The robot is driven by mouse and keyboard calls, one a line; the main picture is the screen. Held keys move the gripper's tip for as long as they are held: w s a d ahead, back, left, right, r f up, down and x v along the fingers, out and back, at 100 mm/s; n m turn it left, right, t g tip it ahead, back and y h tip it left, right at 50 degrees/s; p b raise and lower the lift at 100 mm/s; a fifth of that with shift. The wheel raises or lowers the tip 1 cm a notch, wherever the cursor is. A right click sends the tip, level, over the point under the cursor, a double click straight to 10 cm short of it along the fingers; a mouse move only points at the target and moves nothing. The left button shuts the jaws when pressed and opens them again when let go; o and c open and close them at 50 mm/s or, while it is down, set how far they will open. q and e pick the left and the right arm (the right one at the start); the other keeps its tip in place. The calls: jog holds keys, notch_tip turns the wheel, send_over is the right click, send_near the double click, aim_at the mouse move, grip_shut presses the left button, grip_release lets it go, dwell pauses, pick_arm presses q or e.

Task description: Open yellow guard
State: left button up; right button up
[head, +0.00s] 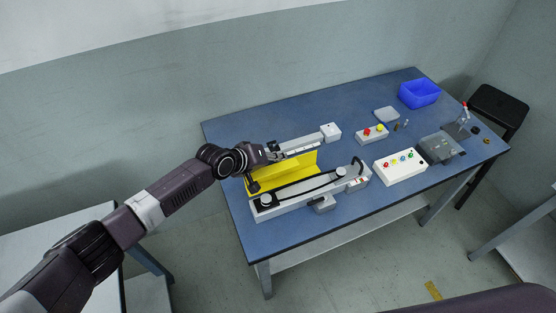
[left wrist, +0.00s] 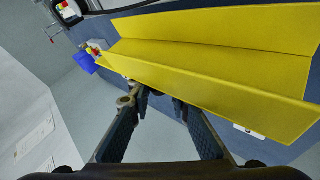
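The yellow guard (head: 292,174) is a long, bent yellow panel on the left part of the blue table, behind a grey belt unit (head: 300,198). My right gripper is not in view.
The blue table (head: 340,118) also holds a white button box (head: 400,167), a small box with red and yellow buttons (head: 372,134), a blue bin (head: 419,93) and a grey plate fixture (head: 440,148). A black stool (head: 497,103) stands at the right.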

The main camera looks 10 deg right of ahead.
pick_arm(q)
jog(key=o, duration=0.4)
jog(key=shift+a+f, duration=0.3)
jog(key=shift+f, duration=0.1)
jog(key=shift+c, duration=0.2)
jog(key=shift+s, duration=0.1)
jog(key=shift+s+r, duration=0.15)
jog(key=v, duration=1.2)
jog(key=shift+w+r, duration=0.15)
jog(key=shift+w, duration=0.1)
